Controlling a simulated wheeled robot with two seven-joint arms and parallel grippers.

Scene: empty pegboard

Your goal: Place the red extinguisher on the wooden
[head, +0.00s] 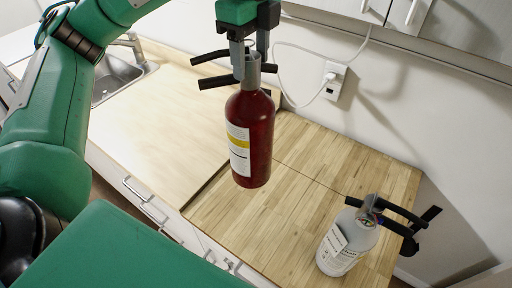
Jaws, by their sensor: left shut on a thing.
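The red extinguisher (257,143) hangs upright in the head view, with a white and yellow label on its left side. My left gripper (249,66) is shut on its top, around the grey neck and black handles. The red extinguisher appears in front of the wooden surface (275,210); from this angle its exact height above it is hard to tell. My right gripper is not in view.
A white extinguisher (346,243) with black handles stands on the wooden surface at the lower right. A sink (118,77) lies at the upper left beside a pale counter (150,120). A wall outlet (333,82) with a plugged white cord is behind.

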